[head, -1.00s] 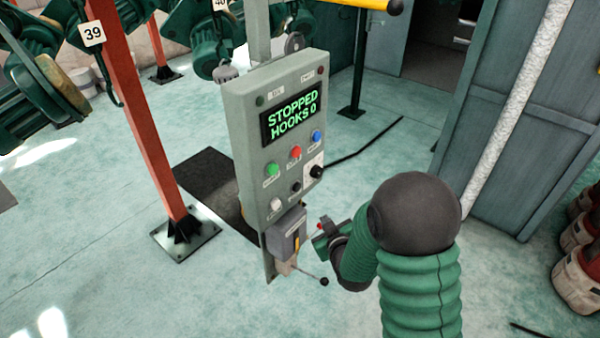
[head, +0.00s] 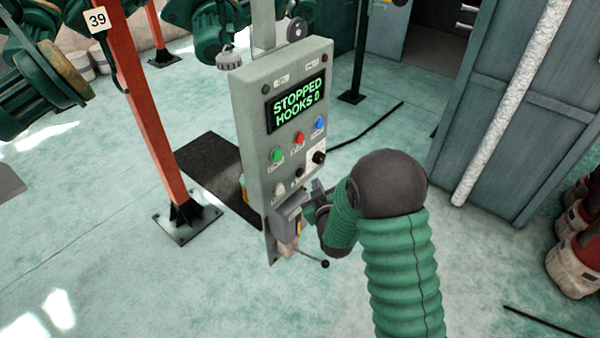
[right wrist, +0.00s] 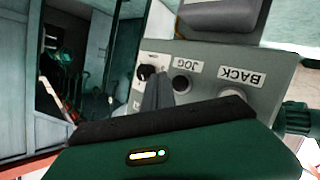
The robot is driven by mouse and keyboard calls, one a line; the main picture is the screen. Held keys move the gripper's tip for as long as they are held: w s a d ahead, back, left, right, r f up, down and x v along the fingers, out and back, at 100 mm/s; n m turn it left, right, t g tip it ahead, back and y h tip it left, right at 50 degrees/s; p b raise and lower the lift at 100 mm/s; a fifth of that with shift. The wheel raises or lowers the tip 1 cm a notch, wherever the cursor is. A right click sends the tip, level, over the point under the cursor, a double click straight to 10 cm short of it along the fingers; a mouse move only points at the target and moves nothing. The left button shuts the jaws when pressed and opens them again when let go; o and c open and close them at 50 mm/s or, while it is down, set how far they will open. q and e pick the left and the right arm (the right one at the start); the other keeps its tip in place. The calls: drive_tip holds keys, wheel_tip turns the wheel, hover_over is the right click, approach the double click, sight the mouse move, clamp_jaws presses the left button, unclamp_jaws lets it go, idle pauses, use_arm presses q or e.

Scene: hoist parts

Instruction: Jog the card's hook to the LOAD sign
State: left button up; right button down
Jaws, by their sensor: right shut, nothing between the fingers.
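The grey control panel (head: 253,150) carries a screen (head: 296,103) reading STOPPED, HOOKS 0. Its black JOG button (head: 299,172) sits right of the white BACK button (head: 279,189); in the right wrist view I see JOG (right wrist: 181,85) and BACK (right wrist: 235,92). My right gripper (head: 317,189) is shut and empty, close to the panel's lower right edge. In the right wrist view its fingertips (right wrist: 156,74) appear beside JOG; I cannot tell contact. The card and LOAD sign are not seen. My left gripper is not in view.
Green (head: 277,154), red (head: 299,138) and blue (head: 320,123) buttons and a black knob (head: 319,158) are on the panel. A lever (head: 313,259) sticks out below. A red post (head: 155,130) stands left. The floor in front is clear.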

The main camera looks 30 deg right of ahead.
sight(300, 172)
drive_tip(key=w, duration=0.2)
drive_tip(key=shift+w+a+f, duration=0.1)
drive_tip(key=shift+w+a, duration=0.1)
drive_tip(key=shift+w, duration=0.1)
drive_tip(key=shift+a, duration=0.25)
drive_tip(key=shift+d, duration=0.15)
idle(0.5)
drive_tip(key=shift+w, duration=0.1)
idle(0.8)
drive_tip(key=shift+w+a, duration=0.25)
